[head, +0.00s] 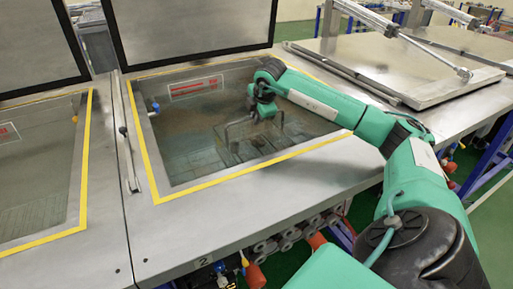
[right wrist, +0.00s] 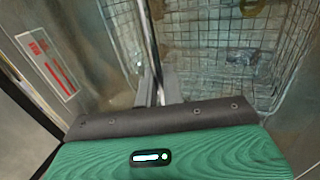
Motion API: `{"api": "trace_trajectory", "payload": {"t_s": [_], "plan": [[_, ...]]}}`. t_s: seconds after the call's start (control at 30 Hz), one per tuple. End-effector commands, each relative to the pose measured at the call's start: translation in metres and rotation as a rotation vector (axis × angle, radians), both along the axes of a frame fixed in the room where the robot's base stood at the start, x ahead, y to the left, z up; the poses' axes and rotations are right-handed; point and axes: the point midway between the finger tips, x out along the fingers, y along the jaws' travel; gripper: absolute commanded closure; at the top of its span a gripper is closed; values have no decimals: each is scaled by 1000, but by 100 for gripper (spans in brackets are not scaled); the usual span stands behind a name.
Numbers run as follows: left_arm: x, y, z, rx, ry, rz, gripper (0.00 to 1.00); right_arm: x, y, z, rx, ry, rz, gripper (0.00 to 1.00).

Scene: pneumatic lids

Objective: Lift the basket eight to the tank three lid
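A wire mesh basket (head: 238,150) sits down in the open middle tank (head: 172,195), partly under the liquid; its number cannot be read. My right gripper (head: 264,112) reaches down into this tank at the basket's upright handle. In the right wrist view, the right gripper's fingers (right wrist: 157,88) are close together on either side of the thin handle bar (right wrist: 149,40), with the mesh (right wrist: 215,60) below. To the right, a flat metal lid (head: 400,68) lies closed on the neighbouring tank; no number shows on it. My left gripper is out of view.
Raised lids (head: 190,25) stand behind the middle and left tanks. Another open tank (head: 40,180) with a yellow border is at the left. Pneumatic cylinders (head: 435,55) rise above the closed lid.

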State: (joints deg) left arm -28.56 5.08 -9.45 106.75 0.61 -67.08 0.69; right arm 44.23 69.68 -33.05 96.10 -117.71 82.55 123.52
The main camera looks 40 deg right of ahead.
Motion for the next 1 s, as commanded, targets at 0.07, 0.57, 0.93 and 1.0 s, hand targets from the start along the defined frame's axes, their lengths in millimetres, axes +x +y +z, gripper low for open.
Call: {"api": "trace_trajectory", "payload": {"t_s": [0.07, 0.57, 0.93, 1.0], "plan": [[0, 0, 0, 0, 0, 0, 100, 1, 0, 4, -1, -7, 0, 100], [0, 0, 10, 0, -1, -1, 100, 1, 0, 21, -1, -7, 0, 100], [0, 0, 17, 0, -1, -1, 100, 1, 0, 34, -1, -7, 0, 100], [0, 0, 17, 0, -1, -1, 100, 1, 0, 34, 0, -6, 0, 100]]}}
